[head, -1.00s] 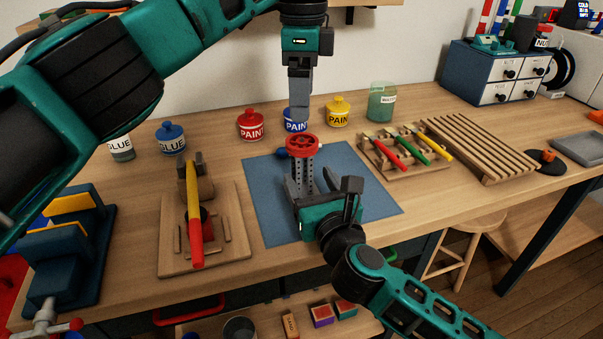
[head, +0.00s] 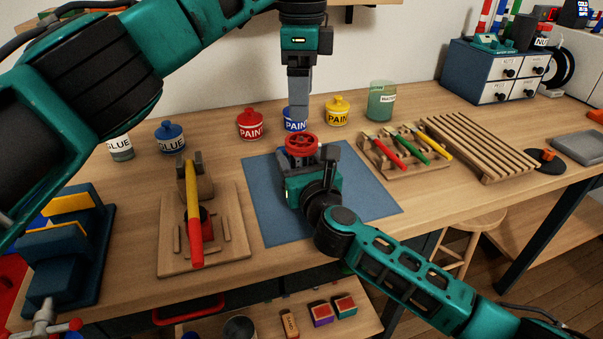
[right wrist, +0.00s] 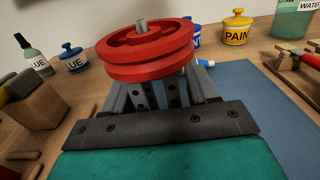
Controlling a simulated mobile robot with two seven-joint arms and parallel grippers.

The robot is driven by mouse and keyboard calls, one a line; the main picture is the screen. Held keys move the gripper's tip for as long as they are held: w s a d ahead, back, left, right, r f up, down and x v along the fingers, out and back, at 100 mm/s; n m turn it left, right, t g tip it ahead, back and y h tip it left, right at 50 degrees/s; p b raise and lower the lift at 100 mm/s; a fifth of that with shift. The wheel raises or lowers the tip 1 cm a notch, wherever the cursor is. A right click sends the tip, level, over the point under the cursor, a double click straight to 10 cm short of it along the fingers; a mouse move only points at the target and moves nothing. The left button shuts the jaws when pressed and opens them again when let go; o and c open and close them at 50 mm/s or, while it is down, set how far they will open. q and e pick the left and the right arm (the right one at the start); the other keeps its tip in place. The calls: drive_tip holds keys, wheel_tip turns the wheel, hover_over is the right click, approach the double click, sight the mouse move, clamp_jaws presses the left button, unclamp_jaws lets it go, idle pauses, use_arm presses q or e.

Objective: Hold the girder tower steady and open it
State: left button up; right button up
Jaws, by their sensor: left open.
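The girder tower stands upright on the blue mat (head: 262,205); its red wheel top (head: 302,145) shows in the head view and fills the upper middle of the right wrist view (right wrist: 150,48). Its grey perforated girders (right wrist: 172,92) show below the wheel in the right wrist view. My right gripper (head: 305,170) is low at the tower, its fingers on either side of the girders; whether they touch is hidden. My left gripper (head: 298,108) is open, pointing down above the red wheel and apart from it. Its fingers are seen edge-on.
Paint pots (head: 250,125) and glue pots (head: 170,137) stand behind. A wooden stand with a yellow-red tool (head: 194,215) is left of the mat. A rack of coloured tools (head: 405,150) and a slatted rack (head: 480,148) are right. The mat's right part is clear.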

clamp_jaws()
idle(0.3)
use_arm(q)
drive_tip(key=m, duration=0.4)
drive_tip(key=m+t+h, duration=0.1)
drive_tip(key=m+t, duration=0.3)
drive_tip(key=m, duration=1.1)
approach(301, 142)
drive_tip(key=shift+m, duration=0.3)
drive_tip(key=x, duration=0.8)
drive_tip(key=shift+w, duration=0.1)
